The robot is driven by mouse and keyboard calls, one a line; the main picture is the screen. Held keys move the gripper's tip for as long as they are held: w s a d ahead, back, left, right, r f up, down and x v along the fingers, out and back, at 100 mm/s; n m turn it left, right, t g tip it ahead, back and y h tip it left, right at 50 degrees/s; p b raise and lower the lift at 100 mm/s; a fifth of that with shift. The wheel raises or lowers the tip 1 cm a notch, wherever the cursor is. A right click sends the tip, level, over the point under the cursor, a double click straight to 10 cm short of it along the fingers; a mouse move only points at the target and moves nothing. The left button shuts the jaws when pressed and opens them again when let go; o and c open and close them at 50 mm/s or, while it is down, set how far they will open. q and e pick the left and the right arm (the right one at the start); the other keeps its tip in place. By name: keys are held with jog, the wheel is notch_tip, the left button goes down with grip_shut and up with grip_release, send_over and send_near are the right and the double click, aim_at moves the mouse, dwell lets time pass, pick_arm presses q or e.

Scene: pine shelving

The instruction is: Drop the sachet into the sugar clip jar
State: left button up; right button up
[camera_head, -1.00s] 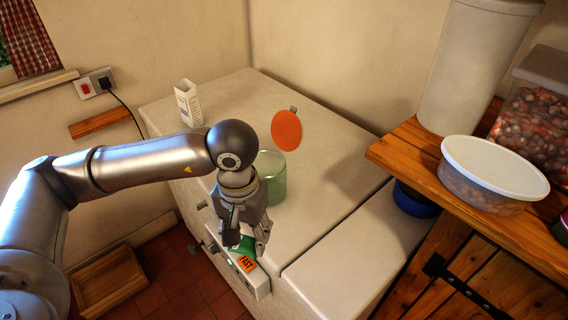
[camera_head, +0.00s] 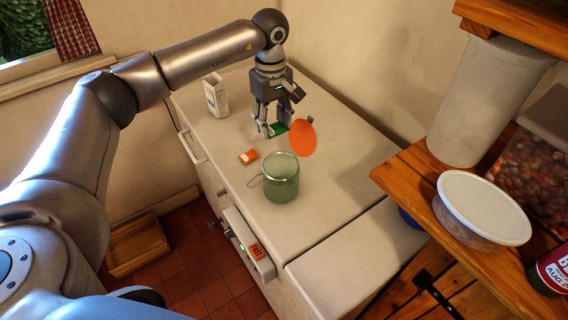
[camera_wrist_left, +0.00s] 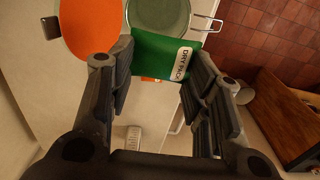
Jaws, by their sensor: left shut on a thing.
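The green sachet (camera_wrist_left: 155,52), with a white label, is pinched between the fingers of my left gripper (camera_head: 279,130). In the head view only a bit of its green (camera_head: 277,129) shows. The gripper points down above the white worktop, behind the clip jar (camera_head: 281,186). The jar is greenish glass with a wire clip at its left. My right gripper is not in view.
A small orange packet (camera_head: 249,157) lies left of the jar. A white carton (camera_head: 216,96) stands at the back left. A wooden shelf (camera_head: 405,178) at the right holds a white-lidded tub (camera_head: 484,208). The worktop right of the jar is clear.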

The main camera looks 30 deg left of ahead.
pick_arm(q)
jog(key=shift+w+a+r, duration=0.15)
notch_tip(320, 180, down, 5)
jog(key=shift+r+b, duration=0.2)
jog(key=shift+b, duration=1.05)
jog(key=shift+f, duration=0.7)
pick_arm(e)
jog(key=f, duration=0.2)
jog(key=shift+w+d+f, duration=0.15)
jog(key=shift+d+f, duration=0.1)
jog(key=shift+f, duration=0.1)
pick_arm(q)
jog(key=o, duration=0.9)
jog(key=shift+c, duration=0.2)
jog(key=shift+r, duration=0.1)
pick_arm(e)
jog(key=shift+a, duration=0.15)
